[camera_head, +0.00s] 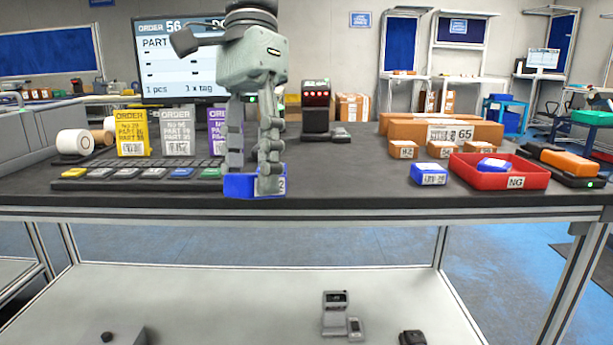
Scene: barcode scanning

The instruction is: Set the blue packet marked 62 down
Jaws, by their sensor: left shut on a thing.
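My left gripper (254,180) points down at the front middle of the dark table (350,180). It is shut on a blue packet (237,186), which sits low at the table's front edge. The packet's white label shows at its right end and is partly hidden by a finger, with only a "2" readable. I cannot tell whether the packet touches the table top. Another blue packet (428,174) with a white label lies to the right. My right gripper is not in view.
A red NG tray (515,182) holding a blue packet stands at right, near brown boxes (445,130). A keyboard-like panel (140,172) and yellow, grey and purple order cards are at left. A black device (316,110) stands behind. Table space right of my gripper is clear.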

